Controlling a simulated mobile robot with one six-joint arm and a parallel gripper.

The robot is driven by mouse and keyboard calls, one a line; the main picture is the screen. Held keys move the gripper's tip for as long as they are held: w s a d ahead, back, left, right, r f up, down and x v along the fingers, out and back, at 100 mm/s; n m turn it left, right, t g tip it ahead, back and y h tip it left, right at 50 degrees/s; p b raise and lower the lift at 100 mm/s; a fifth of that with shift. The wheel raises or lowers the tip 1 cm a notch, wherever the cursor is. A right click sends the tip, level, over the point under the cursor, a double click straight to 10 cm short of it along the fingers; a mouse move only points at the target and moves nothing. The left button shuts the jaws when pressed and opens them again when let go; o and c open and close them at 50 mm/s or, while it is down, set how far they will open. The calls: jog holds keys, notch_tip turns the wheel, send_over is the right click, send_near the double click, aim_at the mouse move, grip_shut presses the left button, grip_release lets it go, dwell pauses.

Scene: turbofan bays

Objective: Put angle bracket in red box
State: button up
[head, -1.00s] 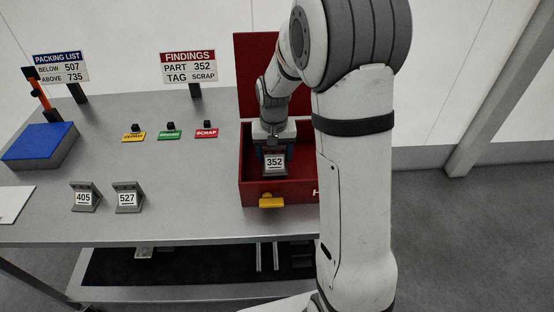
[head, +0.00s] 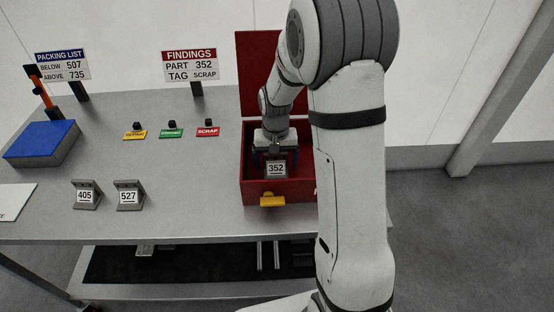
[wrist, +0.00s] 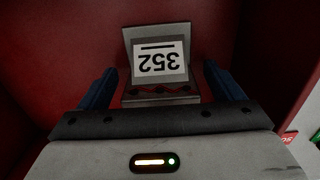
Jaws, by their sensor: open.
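The angle bracket (head: 276,169) is grey with a white label reading 352. It rests inside the red box (head: 263,197), whose lid stands open at the back. The wrist view shows the bracket (wrist: 158,62) on the red floor, label towards the camera. My gripper (wrist: 162,82) is open, with one blue finger on each side of the bracket's near end and visible gaps between. In the head view my gripper (head: 275,152) is inside the box, just behind the bracket. My arm hides the box's right side.
Brackets 405 (head: 86,195) and 527 (head: 129,196) stand on the grey table (head: 190,215). Yellow, green and red SCRAP tags (head: 208,131) lie left of the box. A blue box (head: 42,143) and two signs, PACKING LIST (head: 62,66) and FINDINGS (head: 190,65), stand further left and behind.

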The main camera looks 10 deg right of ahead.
aim_at(276, 161)
jog(key=shift+r, duration=0.1)
notch_tip(276, 161, up, 11)
jog(key=s+r+n+t, duration=0.1)
jog(key=s+r, duration=0.1)
jog(key=s, duration=0.9)
jog(key=s+r+n+t, duration=0.1)
jog(key=s+r, duration=0.2)
jog(key=s, duration=0.8)
jog(key=shift+t, duration=0.4)
